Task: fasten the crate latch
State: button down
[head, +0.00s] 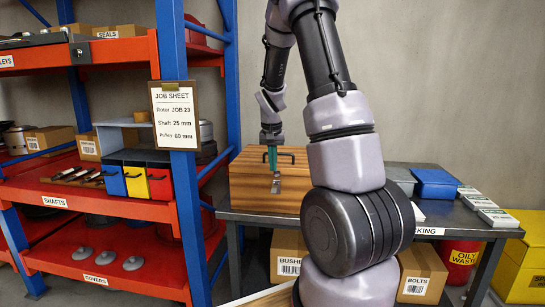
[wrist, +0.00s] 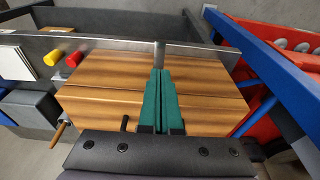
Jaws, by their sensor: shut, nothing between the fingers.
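The wooden crate (head: 245,190) stands at the left end of the grey workbench, and its lid looks down. A metal latch (head: 276,184) shows on the front face of the crate in the head view. My gripper (head: 273,170) has green fingers, shut and empty, pointing down at the crate's front upper edge just above the latch. I cannot tell whether they touch it. In the wrist view the shut fingers (wrist: 160,72) lie over the crate (wrist: 105,85), with a narrow grey metal piece (wrist: 159,54) just beyond their tips. Whether the latch is fastened is unclear.
A blue-and-orange shelf rack (head: 180,190) stands close on the left, with a job sheet (head: 173,115) on its post. A blue box (head: 435,183) and several small white boxes sit on the workbench (head: 310,219) to the right. My arm hides the bench's middle.

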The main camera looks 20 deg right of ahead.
aim_at(273, 188)
jog(key=f, duration=0.2)
jog(key=w+f, duration=0.1)
jog(key=f, duration=0.4)
jog(key=shift+w+d+f, duration=0.15)
jog(key=shift+d+f, duration=0.2)
jog(key=shift+d, duration=0.05)
jog(key=shift+f, duration=0.1)
